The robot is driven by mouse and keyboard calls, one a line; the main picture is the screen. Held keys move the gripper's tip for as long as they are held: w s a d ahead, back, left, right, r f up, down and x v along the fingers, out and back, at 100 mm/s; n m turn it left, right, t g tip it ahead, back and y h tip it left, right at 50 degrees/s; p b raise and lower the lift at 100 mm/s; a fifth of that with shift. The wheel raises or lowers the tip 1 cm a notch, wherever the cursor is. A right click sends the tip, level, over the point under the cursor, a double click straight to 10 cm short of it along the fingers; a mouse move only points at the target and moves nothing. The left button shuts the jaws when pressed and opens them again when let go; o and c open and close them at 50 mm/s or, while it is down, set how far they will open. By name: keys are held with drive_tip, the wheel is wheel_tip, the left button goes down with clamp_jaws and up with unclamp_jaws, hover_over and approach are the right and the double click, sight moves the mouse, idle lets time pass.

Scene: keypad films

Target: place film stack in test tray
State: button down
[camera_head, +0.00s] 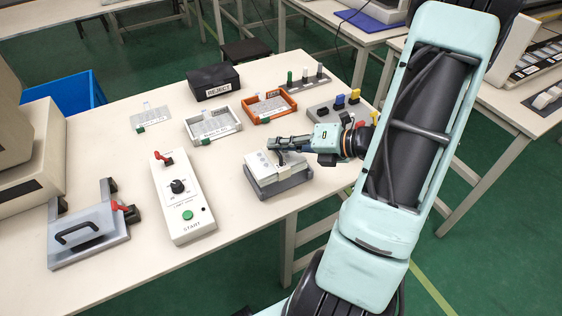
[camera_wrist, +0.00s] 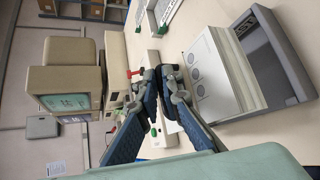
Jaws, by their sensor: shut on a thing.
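The contact itself is partly hidden. Thin clear sheets with green tabs, perhaps films, lie in a pale tray (camera_head: 236,127), in an orange tray (camera_head: 292,108) and loose on the table (camera_head: 150,118).
A control box with a green START button (camera_head: 187,215) stands left of the white block. A silver clamp fixture (camera_head: 70,240) is at the front left. A black REJECT box (camera_head: 214,83) and a peg stand (camera_head: 302,80) are at the back. Bare table lies between them.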

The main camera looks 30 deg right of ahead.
sight(290, 153)
drive_tip(key=shift+w+d+f+b, duration=0.25)
drive_tip(key=shift+f+b, duration=0.05)
drive_tip(key=shift+f, duration=0.15)
drive_tip(key=shift+w+d+f+b, duration=0.2)
drive_tip(key=shift+w+f+b, duration=0.1)
drive_tip(key=shift+f, duration=0.1)
wheel_tip(290, 153, down, 3)
drive_tip(key=b, duration=0.4)
drive_tip(key=shift+d+f, duration=0.1)
drive_tip(key=shift+f, duration=0.1)
drive_tip(key=shift+r, duration=0.1)
drive_tip(key=c, duration=2.6)
unclamp_jaws()
drive_tip(key=shift+f, duration=0.2)
drive_tip(key=o, duration=0.5)
drive_tip(key=shift+r, duration=0.1)
